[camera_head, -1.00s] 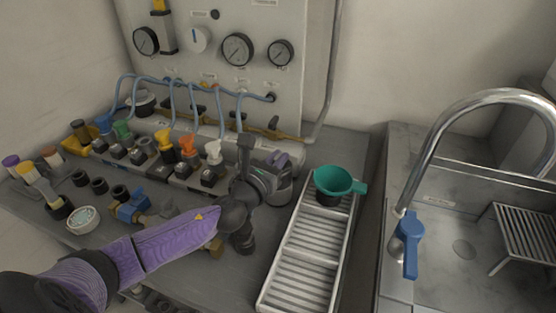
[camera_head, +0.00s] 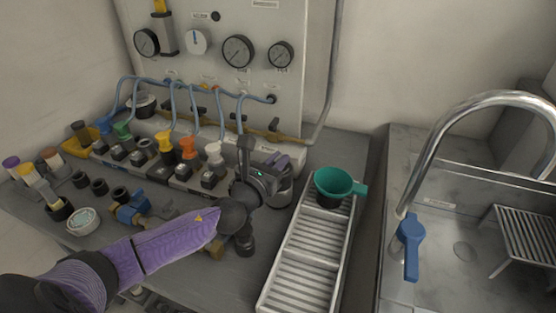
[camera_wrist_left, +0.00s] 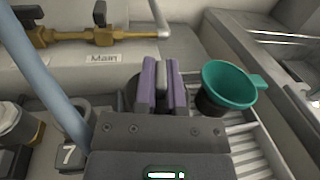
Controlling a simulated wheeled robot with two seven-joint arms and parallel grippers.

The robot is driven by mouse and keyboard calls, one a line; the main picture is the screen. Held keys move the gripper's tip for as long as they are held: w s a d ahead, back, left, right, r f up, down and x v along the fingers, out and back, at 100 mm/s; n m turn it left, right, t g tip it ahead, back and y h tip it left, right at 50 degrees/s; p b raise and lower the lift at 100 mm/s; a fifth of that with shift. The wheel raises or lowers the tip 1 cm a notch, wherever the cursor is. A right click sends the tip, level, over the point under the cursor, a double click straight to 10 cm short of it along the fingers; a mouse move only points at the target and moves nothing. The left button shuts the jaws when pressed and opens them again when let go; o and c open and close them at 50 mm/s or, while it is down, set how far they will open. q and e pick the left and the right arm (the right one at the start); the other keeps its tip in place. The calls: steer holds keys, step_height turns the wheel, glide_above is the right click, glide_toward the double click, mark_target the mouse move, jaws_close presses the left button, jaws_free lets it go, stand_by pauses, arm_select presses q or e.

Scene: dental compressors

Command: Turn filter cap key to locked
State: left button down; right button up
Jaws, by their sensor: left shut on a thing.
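My left gripper (camera_head: 277,161) reaches in from the left and sits left of the white slatted tray. Its purple fingers also show in the left wrist view (camera_wrist_left: 162,84), shut on a grey upright fin, which appears to be the filter cap key (camera_wrist_left: 161,75). A dark round body, apparently the filter cap (camera_wrist_left: 130,92), shows partly behind the fingers. The gripper hides most of it, and no lock marking can be read. In the head view a grey round body (camera_head: 286,190) shows beside the gripper. My right gripper is in neither view.
A green funnel (camera_head: 334,183) stands at the back of the slatted tray (camera_head: 303,262), close right of the gripper. Blue hoses (camera_head: 196,110) and colored valves (camera_head: 188,147) lie left. A sink with a tap (camera_head: 408,240) is at right.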

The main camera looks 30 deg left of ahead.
arm_select(q)
steer(key=c, duration=0.7)
jaws_free()
steer(key=shift+s, duration=0.5)
steer(key=s+p, duration=0.1)
steer(key=s, duration=0.8)
steer(key=shift+d, duration=0.2)
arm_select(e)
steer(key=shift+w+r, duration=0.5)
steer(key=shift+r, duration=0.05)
